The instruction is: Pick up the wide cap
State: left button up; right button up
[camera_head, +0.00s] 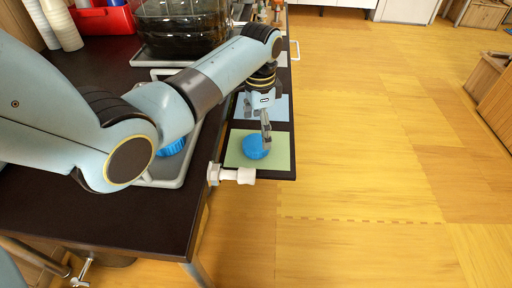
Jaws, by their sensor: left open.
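A round blue cap (255,147) lies on a green mat (281,152) near the end of a dark board. My left gripper (266,142) points down over the right part of this cap and hides some of it. Its jaws are open, and I cannot tell whether they touch the cap. A second blue, ridged piece (174,148) shows partly behind my left arm, on a grey tray (186,172). My arm hides much of it, and I cannot tell which blue piece is wider. My right gripper is not in view.
A large dark glass container (180,32) stands at the back of the dark table (110,215). White stacked cups (62,27) and a red bin (103,20) are at the back left. A white tap-like piece (232,175) sits at the board's front edge. Open wooden floor lies to the right.

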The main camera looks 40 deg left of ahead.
aim_at(258, 142)
pick_arm(q)
notch_tip(258, 142, down, 5)
jog(key=shift+s+a+f+b, duration=0.1)
jog(key=shift+s+f+b, duration=0.05)
jog(key=shift+b, duration=0.8)
jog(key=c, duration=1)
jog(key=shift+r, duration=0.2)
notch_tip(258, 142, up, 4)
jog(key=shift+r+p, duration=0.25)
jog(key=shift+p, duration=0.8)
jog(key=s+d+r+p, duration=0.1)
jog(key=d+r, duration=0.1)
jog(key=d, duration=0.1)
jog(key=s+d+r+p, duration=0.1)
jog(key=d+r, duration=0.1)
jog(key=d, duration=0.2)
jog(key=s+d+r, duration=0.1)
jog(key=d+r, duration=0.1)
jog(key=d, duration=0.2)
jog(key=shift+d+r+p, duration=0.15)
jog(key=shift+r+p, duration=0.05)
jog(key=shift+p, duration=0.2)
